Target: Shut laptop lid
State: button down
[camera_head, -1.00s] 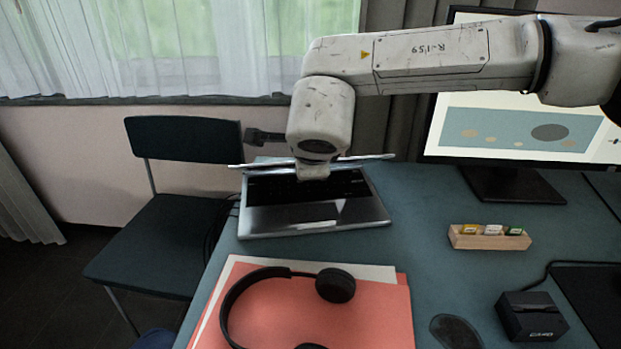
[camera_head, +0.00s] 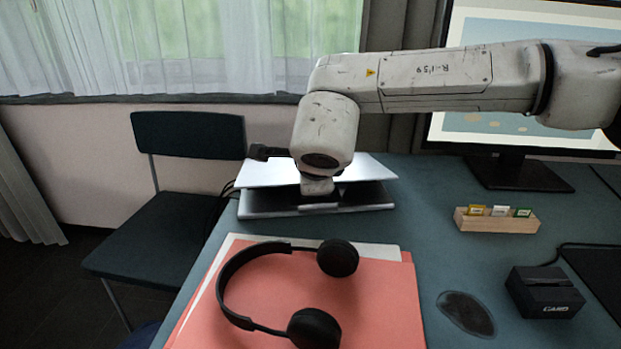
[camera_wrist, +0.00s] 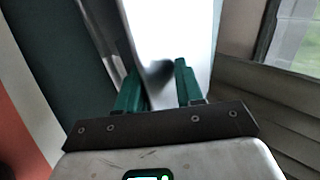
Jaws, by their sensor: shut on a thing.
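The silver laptop stands at the back left of the table. Its lid (camera_head: 265,173) is tilted low over the base (camera_head: 320,208), with a dark gap between them at the front. My gripper (camera_head: 317,187) is at the front middle of the lid; the wrist hides its fingertips in the head view. In the wrist view, the two green fingers of my gripper (camera_wrist: 156,75) are at the bright lid (camera_wrist: 180,25), shut on it. The exact contact is hard to see. Most of the keyboard is hidden under the lid.
Black headphones (camera_head: 232,300) lie on red folders (camera_head: 380,300) in front of the laptop. A monitor (camera_head: 515,173) stands behind. A chair (camera_head: 165,235) is at the left.

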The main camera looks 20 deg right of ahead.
jog(key=shift+d+f, duration=0.15)
jog(key=shift+f, duration=0.05)
jog(key=c, duration=1.3)
grip_release()
jog(key=shift+w, duration=0.15)
jog(key=shift+r, duration=0.1)
jog(key=p+v, duration=0.2)
jog(key=v, duration=0.8)
jog(key=shift+s+r, duration=0.25)
jog(key=shift+s, duration=0.05)
